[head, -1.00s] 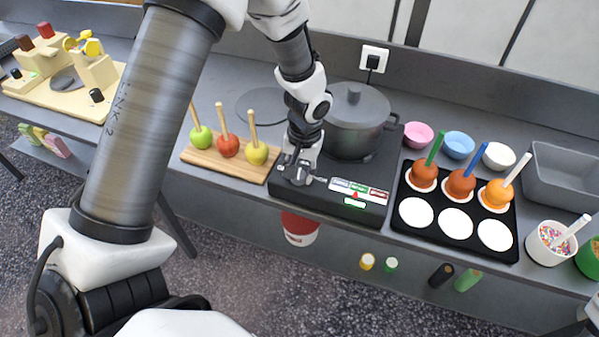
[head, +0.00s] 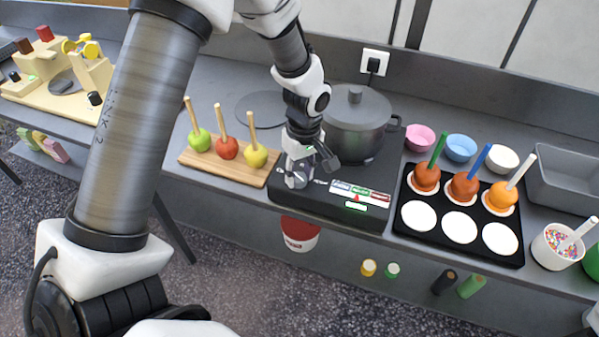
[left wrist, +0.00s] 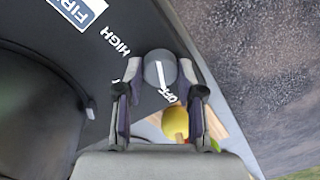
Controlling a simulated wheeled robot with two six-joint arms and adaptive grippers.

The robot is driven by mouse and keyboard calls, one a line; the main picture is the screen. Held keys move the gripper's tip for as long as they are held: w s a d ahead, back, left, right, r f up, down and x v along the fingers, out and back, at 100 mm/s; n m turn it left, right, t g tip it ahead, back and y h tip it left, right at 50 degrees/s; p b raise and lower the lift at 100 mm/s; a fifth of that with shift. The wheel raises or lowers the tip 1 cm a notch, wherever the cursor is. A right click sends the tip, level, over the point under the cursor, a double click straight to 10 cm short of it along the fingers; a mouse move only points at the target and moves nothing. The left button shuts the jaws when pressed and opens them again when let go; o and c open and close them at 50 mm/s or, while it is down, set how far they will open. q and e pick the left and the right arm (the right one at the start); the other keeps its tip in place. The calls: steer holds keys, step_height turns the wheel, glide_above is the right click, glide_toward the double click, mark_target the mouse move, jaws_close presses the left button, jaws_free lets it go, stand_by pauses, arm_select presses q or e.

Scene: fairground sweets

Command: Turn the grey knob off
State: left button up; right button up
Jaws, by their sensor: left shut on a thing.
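The grey knob (left wrist: 160,70) shows in the left wrist view, round, with a white pointer line. It sits on the black cooker (head: 330,207), between the printed words HIGH and OFF; the lower end of the line lies close to OFF. My left gripper (left wrist: 160,92) is shut on the knob, one finger on each side. In the head view the left gripper (head: 304,172) is at the cooker's front left and largely hides the knob.
A grey lidded pot (head: 355,125) stands on the cooker behind the gripper. A wooden board (head: 208,165) with three apples on sticks is close on the left. A black tray (head: 410,225) with coated apples is on the right.

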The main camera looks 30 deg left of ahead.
mark_target(303, 174)
arm_select(q)
steer(key=shift+n, duration=0.6)
steer(key=o, duration=1.1)
steer(key=shift+o, duration=0.2)
step_height(303, 174, up, 12)
steer(key=w, duration=0.1)
steer(key=shift+d, duration=0.15)
steer(key=shift+f, duration=0.1)
